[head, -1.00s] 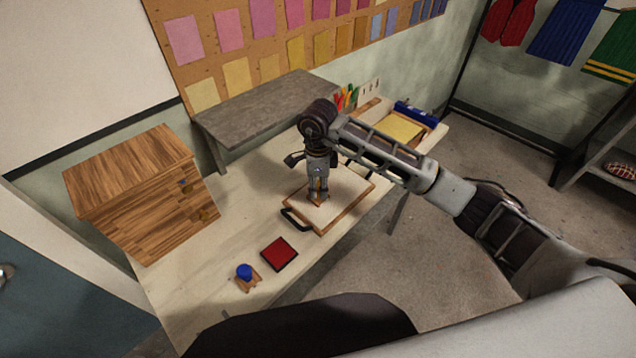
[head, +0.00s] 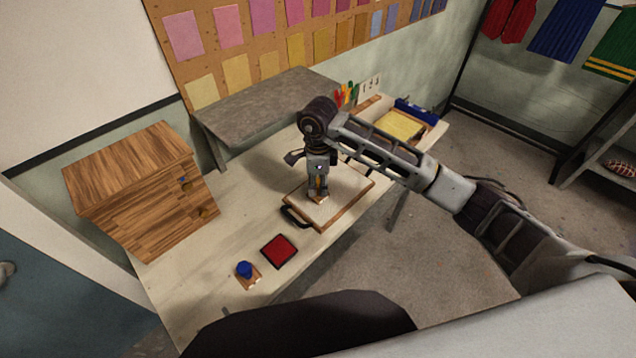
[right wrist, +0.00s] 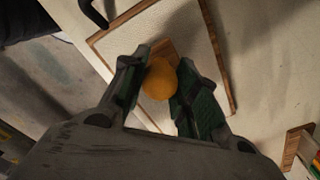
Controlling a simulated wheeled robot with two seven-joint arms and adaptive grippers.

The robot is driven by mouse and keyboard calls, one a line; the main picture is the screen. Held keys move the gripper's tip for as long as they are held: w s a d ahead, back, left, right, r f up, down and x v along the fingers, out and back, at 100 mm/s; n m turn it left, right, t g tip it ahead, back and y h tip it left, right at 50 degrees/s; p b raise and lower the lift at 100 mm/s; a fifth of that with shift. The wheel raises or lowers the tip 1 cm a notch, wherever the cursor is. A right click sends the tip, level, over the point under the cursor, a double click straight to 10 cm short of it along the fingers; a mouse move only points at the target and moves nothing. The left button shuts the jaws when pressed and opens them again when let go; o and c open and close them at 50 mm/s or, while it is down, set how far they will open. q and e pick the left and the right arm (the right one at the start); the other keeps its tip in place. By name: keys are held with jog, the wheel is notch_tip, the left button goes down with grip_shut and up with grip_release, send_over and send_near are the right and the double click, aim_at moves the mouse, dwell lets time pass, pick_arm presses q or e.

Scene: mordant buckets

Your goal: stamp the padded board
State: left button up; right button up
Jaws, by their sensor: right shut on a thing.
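The padded board (head: 340,205) has a pale cloth top, a wooden edge and a black handle on its left side. It lies flat on the worktable. My right gripper (head: 318,194) is over the board and points down. It is shut on a stamp with a round orange knob (right wrist: 160,83) and a wooden base, which shows in the right wrist view. The stamp is at the board's pad; I cannot tell whether it touches. A red ink pad (head: 279,251) and a stamp with a blue knob (head: 244,269) lie near the table's front. My left gripper is not in view.
A wooden drawer box (head: 140,190) stands at the left of the table (head: 200,255). A grey raised shelf (head: 265,105) is at the back. A tray with yellow sheets (head: 402,126) and a cup of coloured pens (head: 346,95) are at the far right.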

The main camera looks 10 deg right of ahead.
jog(key=shift+f+b, duration=0.4)
jog(key=shift+f, duration=0.1)
dwell(0.8)
jog(key=shift+s+f, duration=0.15)
jog(key=shift+f, duration=0.1)
dwell(2.4)
jog(key=shift+r, duration=0.1)
jog(key=shift+r+p, duration=1.15)
jog(key=shift+r, duration=2.5)
